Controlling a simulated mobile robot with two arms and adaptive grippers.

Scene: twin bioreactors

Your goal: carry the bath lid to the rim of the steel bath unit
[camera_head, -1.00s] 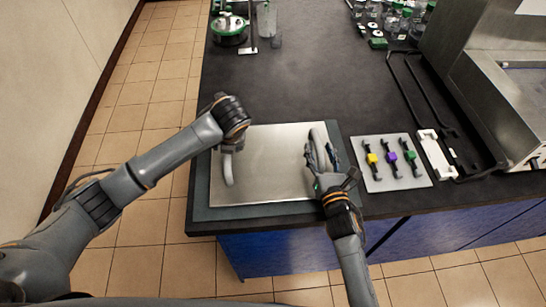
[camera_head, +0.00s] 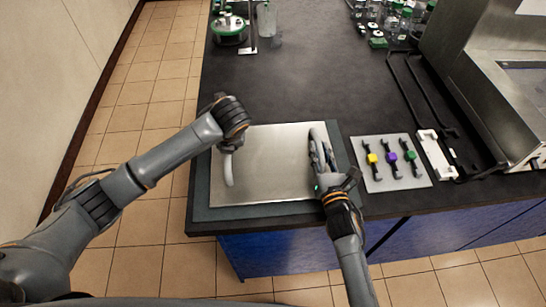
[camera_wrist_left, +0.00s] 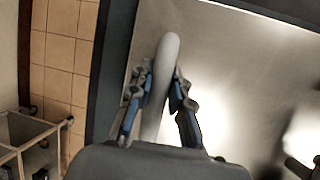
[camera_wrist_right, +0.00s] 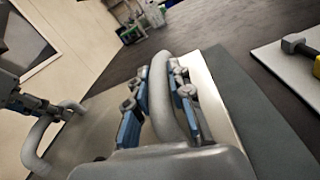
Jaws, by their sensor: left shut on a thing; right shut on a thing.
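The bath lid (camera_head: 268,165) is a flat steel plate with a grey handle at each side, lying on a dark mat (camera_head: 202,205) at the counter's front. My left gripper (camera_wrist_left: 158,90) is shut on the lid's left handle (camera_wrist_left: 166,50). In the head view my left wrist hides most of that gripper. My right gripper (camera_head: 325,165) is shut on the right handle, which shows between its fingers in the right wrist view (camera_wrist_right: 160,95). The steel bath unit (camera_head: 490,100) stands at the right edge of the head view, only partly in frame.
A pale board (camera_head: 377,183) with yellow, purple and green clamps lies right of the mat. A white block (camera_head: 436,155) and a black frame (camera_head: 425,95) lie before the bath unit. Glassware (camera_head: 395,20) stands at the back. The counter behind the lid is clear.

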